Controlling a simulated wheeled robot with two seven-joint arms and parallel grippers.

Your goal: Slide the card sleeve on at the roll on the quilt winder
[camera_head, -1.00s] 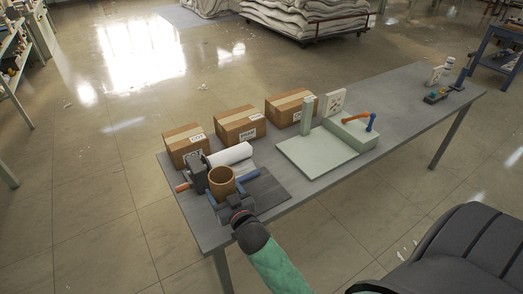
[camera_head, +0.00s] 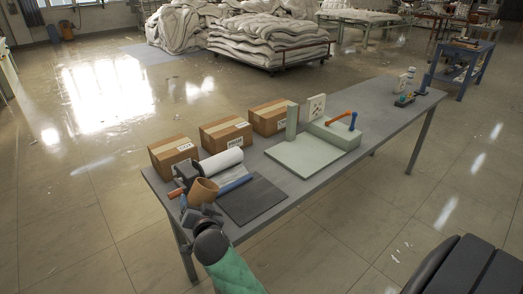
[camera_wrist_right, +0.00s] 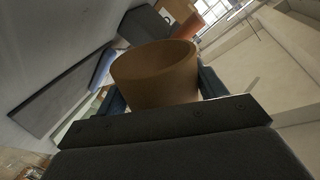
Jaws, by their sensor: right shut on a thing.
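The card sleeve (camera_head: 203,191) is a short brown open tube, tilted, at the near left end of the table. My right gripper (camera_head: 203,206) is shut on it; the right wrist view shows the sleeve (camera_wrist_right: 155,77) between blue fingers. The white roll (camera_head: 222,163) lies on the quilt winder (camera_head: 186,173), a dark block at the table's left end. The sleeve appears in front of the winder and just below the roll, not around it; the exact gap is unclear. My left gripper is not in view.
A blue bar (camera_head: 234,185) and a dark mat (camera_head: 253,200) lie right of the sleeve. Several cardboard boxes (camera_head: 225,133) line the table's back edge. A pale green board (camera_head: 296,155) with an upright post stands further right.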

